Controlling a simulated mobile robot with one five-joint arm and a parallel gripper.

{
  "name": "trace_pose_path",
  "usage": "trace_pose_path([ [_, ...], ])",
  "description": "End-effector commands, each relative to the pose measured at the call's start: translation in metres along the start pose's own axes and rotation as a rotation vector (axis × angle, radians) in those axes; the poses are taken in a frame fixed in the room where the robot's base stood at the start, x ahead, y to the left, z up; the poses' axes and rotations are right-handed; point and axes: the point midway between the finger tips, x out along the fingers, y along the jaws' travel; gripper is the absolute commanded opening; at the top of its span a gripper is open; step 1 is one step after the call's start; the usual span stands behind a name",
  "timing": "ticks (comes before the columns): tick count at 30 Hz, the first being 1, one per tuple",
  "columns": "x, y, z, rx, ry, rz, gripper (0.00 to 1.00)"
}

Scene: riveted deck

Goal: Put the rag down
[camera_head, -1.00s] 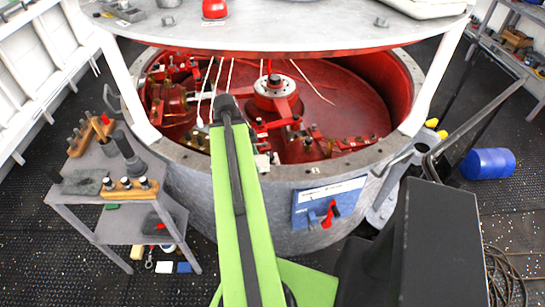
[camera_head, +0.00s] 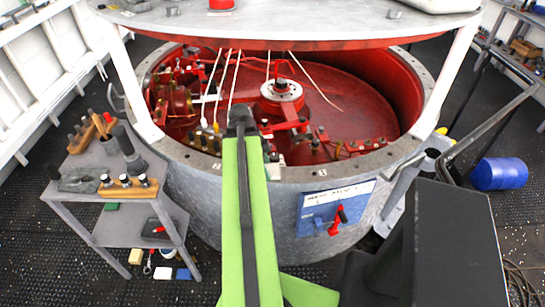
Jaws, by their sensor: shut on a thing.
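My green arm reaches up from the bottom of the view to the large grey drum's near rim. My gripper (camera_head: 241,118) is at its dark far end, in front of the red interior of the drum (camera_head: 330,200). It is shut, with the held rag hidden from this view behind the arm's end. I cannot make out the rag's shape or whether it touches anything. A dark grey flat piece (camera_head: 78,181) lies on the cart at left; I cannot tell whether it is cloth.
The grey cart (camera_head: 85,215) at left carries wooden racks (camera_head: 128,187) and dark cylinders. A round plate (camera_head: 290,28) on posts stands above the drum. Red fittings and pale rods fill the drum's left half. A blue barrel (camera_head: 498,174) lies on the right floor.

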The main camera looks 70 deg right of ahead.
Motion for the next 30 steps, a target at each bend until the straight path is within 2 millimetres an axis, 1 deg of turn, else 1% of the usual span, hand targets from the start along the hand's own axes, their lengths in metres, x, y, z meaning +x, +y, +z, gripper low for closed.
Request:
trace_pose_path([
  [3, 0.005, 0.0, 0.0, 0.002, 0.0, 0.001, 0.23],
  [4, 0.004, -0.001, 0.0, 0.002, 0.0, 0.001, 0.57],
  [9, 0.004, -0.001, -0.001, 0.003, 0.0, 0.001, 0.77],
  [17, 0.003, -0.001, -0.001, 0.004, 0.0, 0.001, 0.77],
  [20, 0.0, -0.001, -0.002, 0.004, 0.0, 0.002, 0.77],
  [23, -0.009, -0.001, -0.004, 0.003, 0.0, 0.001, 0.77],
  [26, -0.025, -0.001, -0.005, 0.003, 0.0, 0.002, 0.77],
  [30, -0.055, -0.001, -0.006, 0.003, 0.0, 0.002, 0.77],
])
